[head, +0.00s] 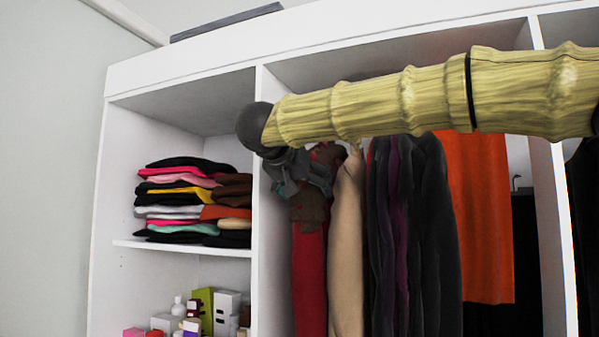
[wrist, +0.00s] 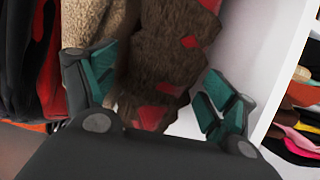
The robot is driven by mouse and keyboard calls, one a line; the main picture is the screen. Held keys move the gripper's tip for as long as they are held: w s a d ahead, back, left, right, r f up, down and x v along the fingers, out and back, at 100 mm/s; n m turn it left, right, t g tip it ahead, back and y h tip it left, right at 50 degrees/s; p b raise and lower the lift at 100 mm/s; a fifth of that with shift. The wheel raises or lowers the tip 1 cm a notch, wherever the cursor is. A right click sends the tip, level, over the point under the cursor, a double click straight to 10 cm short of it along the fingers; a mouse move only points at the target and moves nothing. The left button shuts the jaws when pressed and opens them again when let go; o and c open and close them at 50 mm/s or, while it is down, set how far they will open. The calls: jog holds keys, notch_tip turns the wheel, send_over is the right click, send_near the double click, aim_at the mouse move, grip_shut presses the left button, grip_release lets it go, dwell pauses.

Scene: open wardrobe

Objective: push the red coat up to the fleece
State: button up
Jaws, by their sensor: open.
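The red coat (head: 309,275) hangs at the left end of the hanging bay, with brown fur at its top. In the wrist view its brown fur with red patches (wrist: 165,55) lies between my fingers. The beige, woolly garment, which looks like the fleece (head: 346,240), hangs just right of it; their edges meet in the picture, but I cannot tell if they touch. The fleece shows at the upper left of the wrist view (wrist: 88,22), by one finger. My gripper (head: 303,183) is open at the coat's upper part, also seen in the wrist view (wrist: 158,92). My arm hides the rail.
A white divider (head: 265,285) stands close left of the coat. Left of it, a shelf (head: 190,248) holds folded clothes (head: 175,205), with boxes and bottles (head: 205,310) below. Dark garments (head: 425,240) and an orange one (head: 485,230) hang further right.

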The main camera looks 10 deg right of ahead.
jog(key=shift+p+x, duration=0.3)
jog(key=shift+x, duration=0.65)
jog(key=shift+w+d+f, duration=0.2)
jog(key=shift+w, duration=0.15)
jog(key=c, duration=1.6)
jog(key=shift+w+a, duration=0.2)
jog(key=shift+a, duration=0.1)
jog(key=o, duration=1.9)
jog(key=shift+a, duration=0.1)
